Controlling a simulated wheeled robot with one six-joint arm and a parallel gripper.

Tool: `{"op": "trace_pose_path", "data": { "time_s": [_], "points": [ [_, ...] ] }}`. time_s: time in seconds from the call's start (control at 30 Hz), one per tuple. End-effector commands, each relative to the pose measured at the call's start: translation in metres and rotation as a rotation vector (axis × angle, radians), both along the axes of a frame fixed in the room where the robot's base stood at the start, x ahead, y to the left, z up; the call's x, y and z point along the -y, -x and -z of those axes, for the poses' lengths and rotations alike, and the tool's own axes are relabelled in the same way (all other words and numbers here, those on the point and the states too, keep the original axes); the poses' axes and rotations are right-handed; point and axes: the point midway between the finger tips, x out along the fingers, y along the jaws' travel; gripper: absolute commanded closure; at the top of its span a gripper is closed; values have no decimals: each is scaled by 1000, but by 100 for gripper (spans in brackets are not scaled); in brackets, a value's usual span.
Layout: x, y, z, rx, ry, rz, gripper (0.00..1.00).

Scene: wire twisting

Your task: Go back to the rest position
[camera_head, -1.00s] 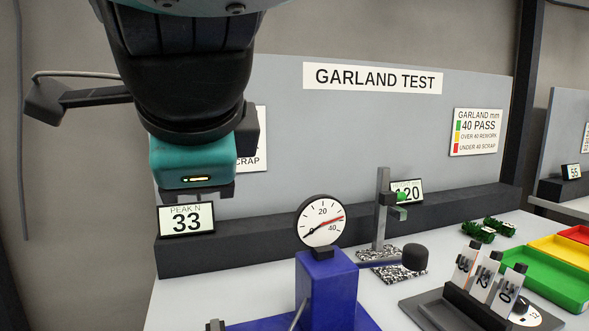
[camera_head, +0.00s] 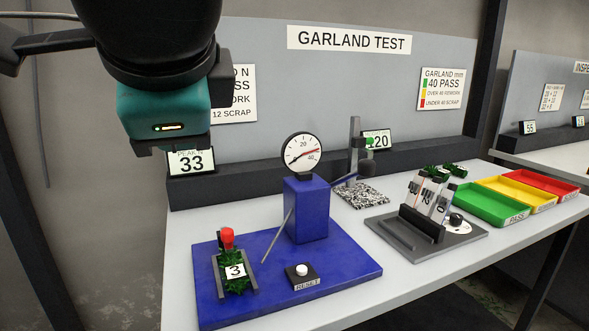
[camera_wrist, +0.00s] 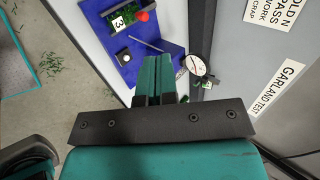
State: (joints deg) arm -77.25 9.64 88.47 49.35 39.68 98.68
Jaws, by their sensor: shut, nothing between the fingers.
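My gripper (camera_head: 176,145) hangs at the upper left in the head view, high in front of the back panel, well above the table. In the wrist view its two teal fingers (camera_wrist: 153,78) lie together with nothing between them. They are apart from everything on the bench. Its fingertips are mostly cut off from sight in the head view by its own body.
Below stands a blue tester (camera_head: 312,245) with a dial gauge (camera_head: 303,153), a red-topped green piece tagged 3 (camera_head: 236,270) and a reset button (camera_head: 301,270). A grey rack (camera_head: 425,238) and green (camera_head: 490,205), yellow (camera_head: 528,195) and red (camera_head: 540,184) trays stand right. Air around my gripper looks clear.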

Motion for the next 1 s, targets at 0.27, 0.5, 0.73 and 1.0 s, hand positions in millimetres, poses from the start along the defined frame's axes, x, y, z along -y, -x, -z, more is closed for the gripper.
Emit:
{"op": "trace_pose_path", "data": {
  "time_s": [0.27, 0.5, 0.73, 1.0],
  "points": [
    [25, -20, 7, 3, 109, -86, 100],
    [63, -39, 23, -5, 279, -259, 100],
    [125, -48, 51, -45, 502, -567, 100],
    [233, 11, 103, -86, 669, -1235, 100]
  ]
}}
